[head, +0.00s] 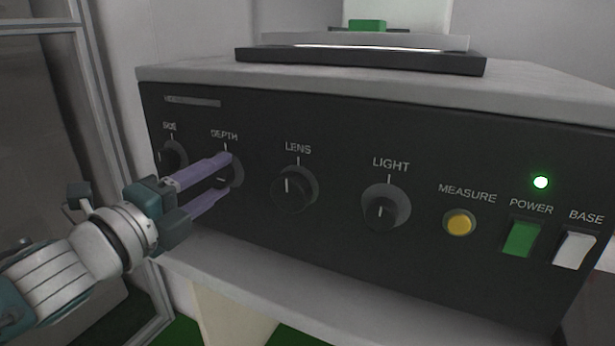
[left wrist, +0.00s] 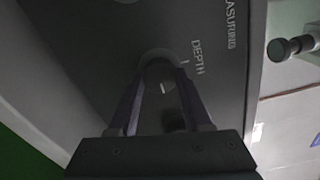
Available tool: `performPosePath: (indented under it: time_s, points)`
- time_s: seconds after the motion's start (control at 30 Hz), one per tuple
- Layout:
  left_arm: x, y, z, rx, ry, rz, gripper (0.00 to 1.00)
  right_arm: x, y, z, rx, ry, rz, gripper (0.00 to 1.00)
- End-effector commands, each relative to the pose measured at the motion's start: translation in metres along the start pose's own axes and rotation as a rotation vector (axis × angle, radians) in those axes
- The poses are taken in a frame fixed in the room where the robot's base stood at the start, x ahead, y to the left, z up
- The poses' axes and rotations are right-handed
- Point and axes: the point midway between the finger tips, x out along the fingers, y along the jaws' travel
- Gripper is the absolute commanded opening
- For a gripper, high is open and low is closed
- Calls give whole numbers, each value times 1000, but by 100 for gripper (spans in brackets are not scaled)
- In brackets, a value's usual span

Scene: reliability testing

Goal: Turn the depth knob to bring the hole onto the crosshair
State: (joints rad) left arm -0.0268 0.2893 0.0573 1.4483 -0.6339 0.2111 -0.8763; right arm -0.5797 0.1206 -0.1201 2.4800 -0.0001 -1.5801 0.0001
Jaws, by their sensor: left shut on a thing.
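The depth knob (head: 237,175) is on the left part of the machine's dark front panel, under the word DEPTH. My left gripper (head: 226,173) reaches in from the left with its two purple fingers on either side of this knob, shut on it. In the left wrist view the knob (left wrist: 160,84) sits between the fingertips, and its pale pointer line shows. The line is turned away from the panel mark beside the DEPTH label. The hole and the crosshair are not in view. My right gripper is not in view.
A partly hidden knob (head: 174,155) is left of the depth knob. The lens knob (head: 296,188), light knob (head: 386,207), yellow measure button (head: 459,223), green power switch (head: 521,239) and white base switch (head: 574,250) are to the right. A green light (head: 540,182) is lit.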

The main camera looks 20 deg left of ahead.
Motion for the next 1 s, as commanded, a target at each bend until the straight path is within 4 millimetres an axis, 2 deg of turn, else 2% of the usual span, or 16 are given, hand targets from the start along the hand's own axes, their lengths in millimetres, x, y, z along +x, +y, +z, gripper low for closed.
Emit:
performPosePath:
  time_s: [0.4,1.0]
  points:
    - [0,1,0,204,0,0,0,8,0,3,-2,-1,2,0]
    - [0,1,0,238,0,0,0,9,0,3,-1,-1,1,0]
